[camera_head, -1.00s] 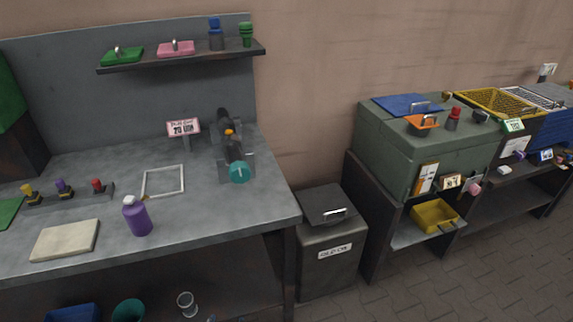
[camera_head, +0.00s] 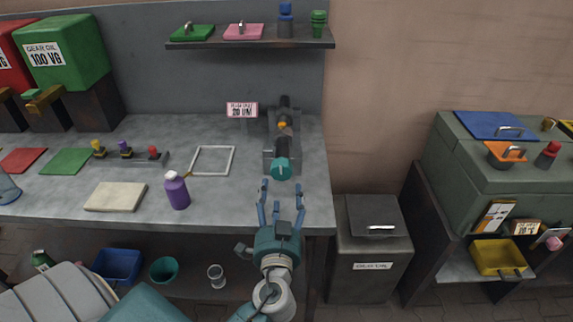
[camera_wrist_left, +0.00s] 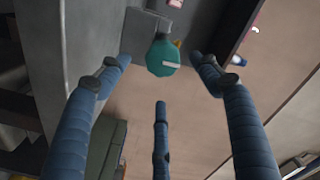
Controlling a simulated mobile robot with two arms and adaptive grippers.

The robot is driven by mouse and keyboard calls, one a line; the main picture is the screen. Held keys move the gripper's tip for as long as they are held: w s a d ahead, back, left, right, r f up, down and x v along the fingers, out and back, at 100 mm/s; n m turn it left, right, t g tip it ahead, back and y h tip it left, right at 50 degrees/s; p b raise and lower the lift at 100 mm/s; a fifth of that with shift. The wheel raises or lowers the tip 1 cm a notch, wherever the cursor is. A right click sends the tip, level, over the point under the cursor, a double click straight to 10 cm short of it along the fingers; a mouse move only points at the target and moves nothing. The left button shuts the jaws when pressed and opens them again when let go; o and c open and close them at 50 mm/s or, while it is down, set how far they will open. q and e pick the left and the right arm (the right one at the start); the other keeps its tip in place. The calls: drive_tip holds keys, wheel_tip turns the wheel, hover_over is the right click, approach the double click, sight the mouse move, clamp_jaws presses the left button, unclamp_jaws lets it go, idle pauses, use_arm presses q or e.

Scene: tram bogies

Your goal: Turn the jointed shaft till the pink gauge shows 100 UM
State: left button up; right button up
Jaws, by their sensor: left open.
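The jointed shaft (camera_head: 284,130) lies in a grey bracket on the workbench, dark with an orange part midway. Its teal knob (camera_head: 281,169) with a pale mark faces me at the near end. The pink-edged gauge (camera_head: 242,110) stands left of the shaft; its small text ends in "UM", but I cannot read the number surely. My left gripper (camera_head: 281,194) is open and empty, just in front of the knob and apart from it. In the left wrist view the teal knob (camera_wrist_left: 163,58) shows between the spread blue fingers. My right gripper is out of view.
A shelf (camera_head: 250,44) hangs above the bench. Left of the shaft are a white frame (camera_head: 231,160), a purple bottle (camera_head: 177,191) and a beige pad (camera_head: 115,197). A grey bin (camera_head: 370,255) stands right of the bench.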

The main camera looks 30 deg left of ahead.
sight(281, 174)
use_arm(q)
drive_tip(key=shift+w+a+r, duration=0.25)
drive_tip(key=shift+w+r, duration=0.05)
drive_tip(key=shift+r, duration=0.1)
drive_tip(key=p+x, duration=0.2)
drive_tip(key=x, duration=0.4)
drive_tip(key=shift+d, duration=0.15)
drive_tip(key=shift+p+x, duration=0.5)
drive_tip(key=shift+x, duration=0.8)
drive_tip(key=shift+f, duration=0.2)
drive_tip(key=shift+c, duration=0.8)
drive_tip(key=c, duration=0.8)
drive_tip(key=shift+c, duration=1)
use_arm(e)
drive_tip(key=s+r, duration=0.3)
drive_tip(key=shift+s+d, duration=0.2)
